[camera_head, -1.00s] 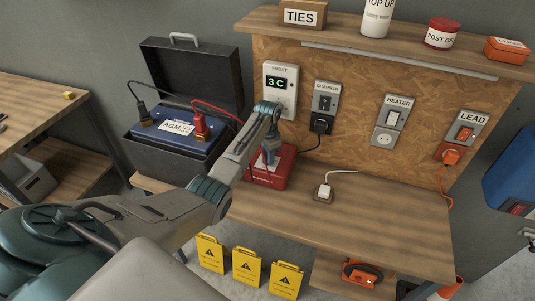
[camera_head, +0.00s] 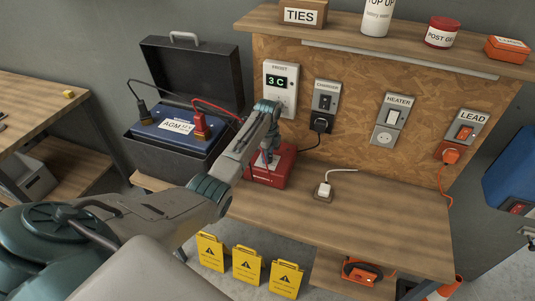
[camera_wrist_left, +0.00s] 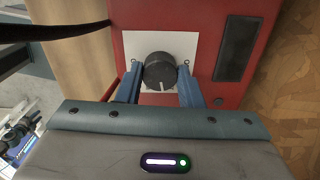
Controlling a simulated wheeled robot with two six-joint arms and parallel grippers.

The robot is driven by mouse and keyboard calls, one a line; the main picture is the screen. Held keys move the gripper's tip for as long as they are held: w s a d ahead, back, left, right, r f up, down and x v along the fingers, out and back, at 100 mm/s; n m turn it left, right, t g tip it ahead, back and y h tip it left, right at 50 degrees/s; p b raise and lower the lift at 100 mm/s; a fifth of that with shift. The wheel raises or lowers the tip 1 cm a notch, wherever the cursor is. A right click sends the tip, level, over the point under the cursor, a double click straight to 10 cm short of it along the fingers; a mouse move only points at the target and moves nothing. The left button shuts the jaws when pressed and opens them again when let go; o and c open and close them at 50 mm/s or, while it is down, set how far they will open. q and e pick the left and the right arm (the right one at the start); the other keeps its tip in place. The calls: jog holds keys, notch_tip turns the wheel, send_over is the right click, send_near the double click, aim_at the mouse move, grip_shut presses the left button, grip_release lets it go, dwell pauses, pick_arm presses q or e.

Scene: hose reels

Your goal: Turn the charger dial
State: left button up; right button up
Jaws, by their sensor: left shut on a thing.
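The red charger (camera_head: 276,170) stands on the wooden bench against the chipboard panel. In the left wrist view its red face (camera_wrist_left: 234,92) carries a white plate with a round black dial (camera_wrist_left: 160,72), which has a white pointer mark at its lower edge. My left gripper (camera_wrist_left: 160,80) has its two blue fingers on either side of the dial and is shut on it. In the head view the gripper (camera_head: 268,155) is at the charger, and my wrist hides part of the charger and the dial. My right gripper is not in view.
A thermostat reading 3 C (camera_head: 281,88), a charger switch (camera_head: 325,97), a heater switch (camera_head: 395,112) and a lead switch (camera_head: 465,130) are on the panel. A white plug (camera_head: 324,190) lies on the bench. A blue battery (camera_head: 174,129) with clamps sits left. The bench's front right is clear.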

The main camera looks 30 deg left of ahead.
pick_arm(q)
jog(key=m, duration=0.4)
jog(key=shift+m, duration=2.2)
jog(key=o, duration=1)
jog(key=shift+c, duration=0.2)
